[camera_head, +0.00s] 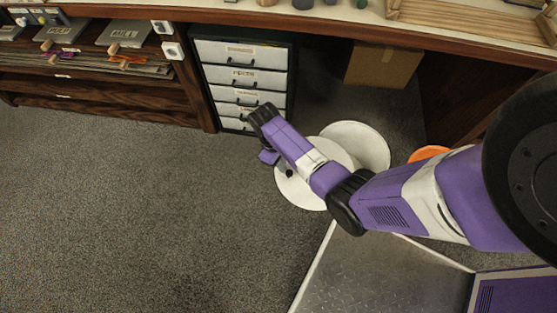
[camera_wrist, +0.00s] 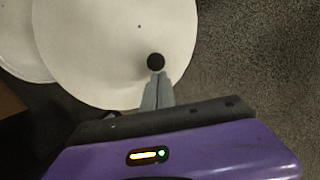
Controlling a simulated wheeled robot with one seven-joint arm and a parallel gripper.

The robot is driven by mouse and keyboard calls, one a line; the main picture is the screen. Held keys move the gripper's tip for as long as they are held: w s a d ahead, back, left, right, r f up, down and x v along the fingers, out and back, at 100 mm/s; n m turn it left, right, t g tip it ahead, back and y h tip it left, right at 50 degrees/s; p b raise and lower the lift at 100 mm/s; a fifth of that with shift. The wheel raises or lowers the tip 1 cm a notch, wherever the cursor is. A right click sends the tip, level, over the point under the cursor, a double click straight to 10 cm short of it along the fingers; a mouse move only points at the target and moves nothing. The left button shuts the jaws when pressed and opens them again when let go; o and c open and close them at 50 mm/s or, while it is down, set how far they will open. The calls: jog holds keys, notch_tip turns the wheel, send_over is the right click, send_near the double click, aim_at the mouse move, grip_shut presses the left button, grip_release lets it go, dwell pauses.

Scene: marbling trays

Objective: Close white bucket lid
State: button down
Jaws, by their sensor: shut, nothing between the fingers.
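A round white disc with a black knob (camera_wrist: 155,62) near its edge fills much of the wrist view; this looks like the white bucket lid (camera_wrist: 105,35). It shows in the head view, partly behind my arm (camera_head: 296,192). A second pale round shape (camera_head: 362,143) lies just behind it, and its edge shows at the left of the wrist view (camera_wrist: 20,45). I cannot tell whether that is the bucket or another lid. My gripper (camera_wrist: 157,76) is shut and empty, its tips right at the knob; contact is unclear. The bucket's side walls are hidden.
A drawer cabinet (camera_head: 240,78) stands behind, under the wooden counter (camera_head: 330,27). A cardboard box (camera_head: 384,68) is at the back right. An orange round object (camera_head: 428,153) shows partly behind my arm. Grey carpet (camera_head: 130,210) at left is clear.

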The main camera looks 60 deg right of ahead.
aim_at(352, 171)
jog(key=s+n+p, duration=0.1)
jog(key=s+p, duration=0.1)
jog(key=s+n+p, duration=0.1)
jog(key=s+p, duration=0.1)
jog(key=s+r+n+p, duration=0.1)
jog(key=s, duration=0.1)
jog(key=shift+s+a+h+p, duration=0.15)
jog(key=shift+a+h+p, duration=0.15)
jog(key=shift+p, duration=0.1)
jog(key=s+n+p, duration=0.1)
jog(key=s, duration=0.1)
jog(key=s+d+n+p, duration=0.1)
jog(key=s, duration=0.1)
jog(key=s+n+p, duration=0.1)
jog(key=s+p, duration=0.1)
jog(key=shift+s+d+f+n+h, duration=0.15)
jog(key=shift+s+d+n+h, duration=0.15)
jog(key=shift+d+h, duration=0.1)
jog(key=s+d+n, duration=0.2)
jog(key=s+d+n+t+p, duration=0.1)
jog(key=s+d+n, duration=0.1)
jog(key=s, duration=0.1)
jog(key=s+d+n+p, duration=0.1)
jog(key=s+d, duration=0.1)
jog(key=s, duration=0.1)
jog(key=shift+s+d+f+n+h, duration=0.15)
jog(key=shift+d+f+n+h, duration=0.15)
jog(key=shift+d+n+h, duration=0.1)
jog(key=shift+s+d, duration=0.6)
jog(key=shift+d, duration=0.25)
